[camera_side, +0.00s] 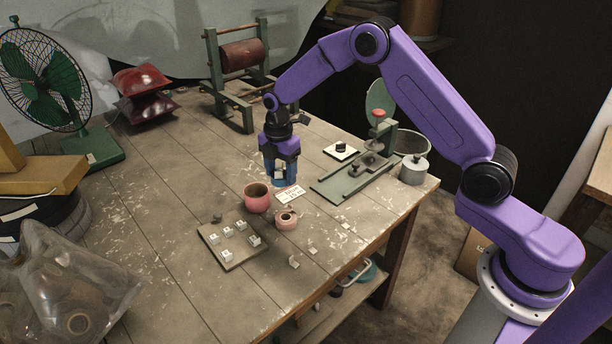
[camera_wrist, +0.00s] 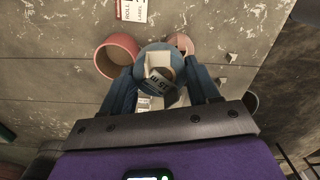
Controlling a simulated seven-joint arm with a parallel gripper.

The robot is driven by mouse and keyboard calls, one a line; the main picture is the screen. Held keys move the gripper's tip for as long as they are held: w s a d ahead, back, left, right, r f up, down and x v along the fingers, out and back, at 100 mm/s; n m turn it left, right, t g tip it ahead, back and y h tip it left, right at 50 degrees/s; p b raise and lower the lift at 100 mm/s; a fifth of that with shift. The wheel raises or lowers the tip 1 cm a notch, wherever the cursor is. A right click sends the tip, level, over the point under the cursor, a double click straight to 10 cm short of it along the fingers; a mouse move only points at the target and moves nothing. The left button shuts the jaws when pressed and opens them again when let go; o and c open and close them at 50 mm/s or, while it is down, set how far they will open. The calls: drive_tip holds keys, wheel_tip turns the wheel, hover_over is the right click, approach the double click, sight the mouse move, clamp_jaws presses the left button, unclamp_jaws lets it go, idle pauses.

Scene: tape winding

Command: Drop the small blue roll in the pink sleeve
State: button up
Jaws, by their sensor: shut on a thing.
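My gripper (camera_side: 279,180) points down over the table, just behind and right of the pink sleeve in the side view. Its blue fingers are shut on the small blue roll (camera_wrist: 151,52), which also carries a pale tag with dark print. In the side view the fingers mostly hide the roll, and its height above the table is hard to tell. The pink sleeve (camera_side: 257,199) stands upright with its dark opening facing up. In the wrist view the sleeve (camera_wrist: 117,57) is left of the held roll, and the roll is not in it.
A pink tape roll (camera_side: 286,220) lies beside the sleeve. A printed card (camera_side: 291,194) lies close to the gripper. A board with several small white blocks (camera_side: 229,244) is in front. A green metal fixture (camera_side: 345,184) stands right; a wooden winding frame (camera_side: 238,75) stands behind.

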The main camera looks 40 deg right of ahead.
drive_tip(key=w+a+f, duration=0.1)
drive_tip(key=w+a, duration=0.2)
drive_tip(key=w, duration=0.4)
drive_tip(key=shift+w+a+f, duration=0.15)
drive_tip(key=shift+w+f, duration=0.05)
drive_tip(key=shift+w, duration=0.15)
drive_tip(key=shift+f, duration=0.1)
drive_tip(key=shift+f, duration=2)
drive_tip(key=shift+f, duration=0.1)
drive_tip(key=o, duration=1.3)
